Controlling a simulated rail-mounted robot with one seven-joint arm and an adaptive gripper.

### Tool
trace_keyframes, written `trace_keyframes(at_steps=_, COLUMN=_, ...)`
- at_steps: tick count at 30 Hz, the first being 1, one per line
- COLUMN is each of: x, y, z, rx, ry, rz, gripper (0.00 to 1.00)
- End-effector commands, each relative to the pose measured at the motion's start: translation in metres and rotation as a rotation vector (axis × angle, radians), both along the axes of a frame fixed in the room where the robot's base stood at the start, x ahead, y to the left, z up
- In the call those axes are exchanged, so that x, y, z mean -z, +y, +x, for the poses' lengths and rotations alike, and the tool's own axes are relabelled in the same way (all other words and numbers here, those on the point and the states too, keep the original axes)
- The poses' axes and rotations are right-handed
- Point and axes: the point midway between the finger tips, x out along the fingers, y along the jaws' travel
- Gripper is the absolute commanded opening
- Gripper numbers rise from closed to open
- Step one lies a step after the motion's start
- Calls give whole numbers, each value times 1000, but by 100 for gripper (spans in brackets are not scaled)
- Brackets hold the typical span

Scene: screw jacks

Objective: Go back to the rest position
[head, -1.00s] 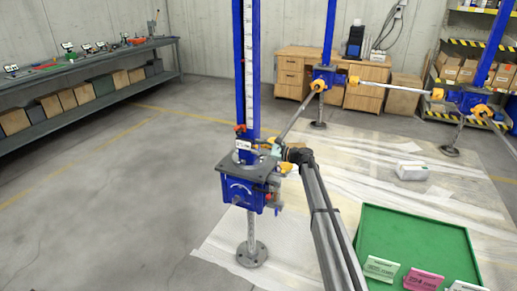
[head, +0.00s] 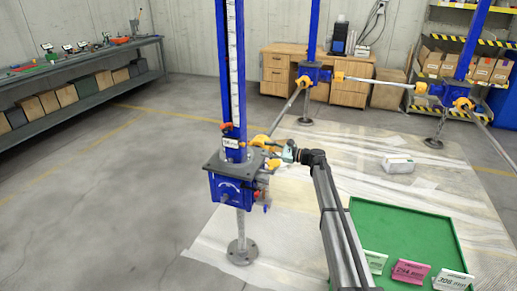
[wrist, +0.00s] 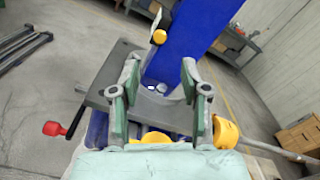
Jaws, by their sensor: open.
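My gripper (head: 277,148) is just right of the nearest screw jack (head: 237,187), at about the height of its top plate. In the wrist view my gripper (wrist: 160,80) has two grey-green fingers standing apart, with nothing held between them. Beyond them are the jack's grey plate (wrist: 103,78) and blue post (wrist: 195,40). A red knob (wrist: 54,128) on a crank is at the left, and a yellow coupling (wrist: 226,132) is at the right. I cannot tell whether the fingers touch the jack.
Two more blue jacks (head: 314,73) (head: 458,92) stand behind, joined by shafts. A green tray (head: 400,220) with label cards is at front right. A white box (head: 397,164) lies on the floor sheeting. A bench (head: 90,75) is at left; the floor between is clear.

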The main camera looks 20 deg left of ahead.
Motion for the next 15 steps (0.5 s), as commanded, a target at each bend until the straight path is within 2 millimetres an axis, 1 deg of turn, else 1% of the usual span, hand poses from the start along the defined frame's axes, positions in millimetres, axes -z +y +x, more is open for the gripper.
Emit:
trace_keyframes(at_steps=1, x=0, y=-5, z=0, rx=1, ry=0, rz=0, gripper=46)
trace_keyframes(at_steps=4, x=0, y=-11, z=0, rx=0, ry=0, rz=0, gripper=46)
trace_keyframes(at_steps=15, x=1, y=-13, z=-1, rx=0, ry=0, rz=-1, gripper=46)
